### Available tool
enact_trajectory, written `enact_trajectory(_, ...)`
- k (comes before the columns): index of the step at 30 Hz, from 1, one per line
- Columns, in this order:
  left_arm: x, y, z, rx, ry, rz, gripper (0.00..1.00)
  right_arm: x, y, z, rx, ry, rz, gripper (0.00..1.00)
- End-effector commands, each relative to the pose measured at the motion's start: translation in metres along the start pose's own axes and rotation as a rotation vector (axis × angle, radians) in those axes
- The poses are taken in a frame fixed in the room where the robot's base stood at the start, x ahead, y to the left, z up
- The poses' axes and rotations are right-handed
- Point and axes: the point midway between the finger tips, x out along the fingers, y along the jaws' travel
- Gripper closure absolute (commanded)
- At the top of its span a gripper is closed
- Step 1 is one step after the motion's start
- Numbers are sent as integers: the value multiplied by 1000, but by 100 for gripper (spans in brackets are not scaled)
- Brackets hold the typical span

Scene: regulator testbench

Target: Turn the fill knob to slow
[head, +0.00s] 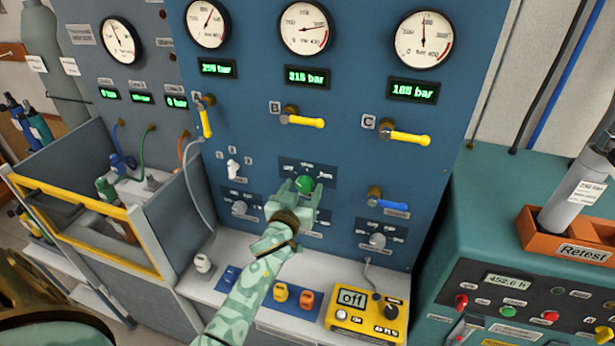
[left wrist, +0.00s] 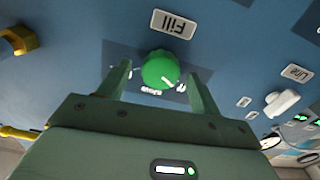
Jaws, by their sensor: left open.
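The fill knob (head: 304,184) is a round green knob on a dark plate in the middle of the blue panel. In the left wrist view the knob (left wrist: 160,70) shows a white mark on its rim, with the upside-down "Fill" label (left wrist: 173,22) above it. Small position words beside the knob are partly hidden, and I cannot tell for certain which one the mark points at. My left gripper (head: 301,189) is open in front of the panel, its fingers on either side of the knob, with gaps showing between fingers and knob. My right gripper is not in view.
Yellow lever handles (head: 305,121) and a blue lever (head: 389,203) stick out of the panel around the knob. A white knob (left wrist: 280,102) sits near the "Line" label (left wrist: 297,73). A yellow box (head: 366,318) reading "off" stands on the white ledge below.

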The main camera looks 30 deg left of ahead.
Motion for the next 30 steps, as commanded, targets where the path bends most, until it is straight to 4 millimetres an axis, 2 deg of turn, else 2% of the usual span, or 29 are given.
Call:
enact_trajectory(11, 0, 1, 0, 1, 0, -2, 35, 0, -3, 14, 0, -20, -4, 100)
enact_trajectory(12, 0, 1, 0, 1, 0, -2, 38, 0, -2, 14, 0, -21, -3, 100)
enact_trajectory(15, 0, 1, 0, 1, 0, -2, 66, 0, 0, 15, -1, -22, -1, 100)
enact_trajectory(17, 0, 1, 0, 1, 0, -2, 80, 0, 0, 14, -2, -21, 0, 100)
enact_trajectory(30, 0, 1, 0, 72, -1, -2, 80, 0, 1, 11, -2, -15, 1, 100)
